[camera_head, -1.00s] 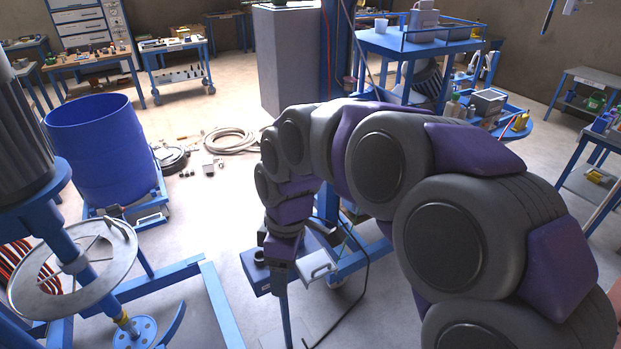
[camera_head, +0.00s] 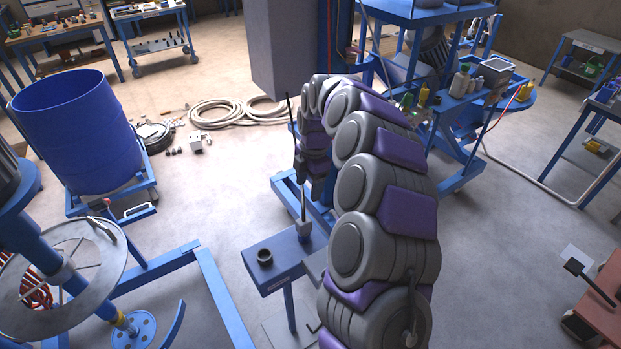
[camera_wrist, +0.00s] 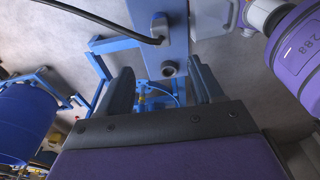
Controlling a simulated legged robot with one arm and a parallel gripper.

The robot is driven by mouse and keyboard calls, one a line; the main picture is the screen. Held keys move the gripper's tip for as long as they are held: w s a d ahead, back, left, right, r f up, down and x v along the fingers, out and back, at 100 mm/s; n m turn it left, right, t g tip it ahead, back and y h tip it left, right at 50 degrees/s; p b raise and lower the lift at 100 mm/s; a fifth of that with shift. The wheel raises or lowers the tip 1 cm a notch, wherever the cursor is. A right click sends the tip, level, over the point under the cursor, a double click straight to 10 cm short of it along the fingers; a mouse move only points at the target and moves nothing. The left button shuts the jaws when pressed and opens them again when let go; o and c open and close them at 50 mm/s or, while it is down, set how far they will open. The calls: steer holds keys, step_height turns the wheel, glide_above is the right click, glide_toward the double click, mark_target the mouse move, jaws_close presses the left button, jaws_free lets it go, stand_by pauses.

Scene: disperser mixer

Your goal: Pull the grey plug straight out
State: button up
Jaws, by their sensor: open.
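The grey plug (camera_head: 303,227) stands on top of a small blue stand (camera_head: 262,280), with a dark cable rising from it. The wrist view shows the plug (camera_wrist: 160,27) at the top of the picture with its black cable curving to the left. A round dark socket (camera_head: 264,256) sits beside it on the stand; it also shows in the wrist view (camera_wrist: 169,69). My gripper (camera_wrist: 161,72) is open and empty, its two dark fingers apart on either side of the stand's end. The plug lies beyond the fingertips. In the head view my arm partly hides the gripper.
A blue barrel (camera_head: 78,130) stands on the left, near a mixer with a round disc (camera_head: 62,275). Blue floor rails (camera_head: 213,290) run close to the stand. A blue cart with bottles (camera_head: 462,82) stands behind my arm.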

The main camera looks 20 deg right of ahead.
mark_target(304, 220)
steer(key=f+b, duration=0.1)
steer(key=f, duration=0.4)
steer(key=a+f, duration=0.1)
steer(key=f, duration=0.5)
steer(key=a+f+b, duration=0.1)
steer(key=f, duration=0.4)
steer(key=shift+s+f+b, duration=0.3)
steer(key=shift+s+f, duration=0.05)
steer(key=shift+s, duration=0.05)
steer(key=c, duration=1.2)
steer(key=shift+r, duration=0.15)
steer(key=shift+r, duration=0.1)
steer(key=shift+r+p, duration=0.6)
steer(key=shift+r, duration=2.2)
steer(key=shift+r, duration=0.1)
steer(key=shift+r+p, duration=0.7)
steer(key=shift+r, duration=1.2)
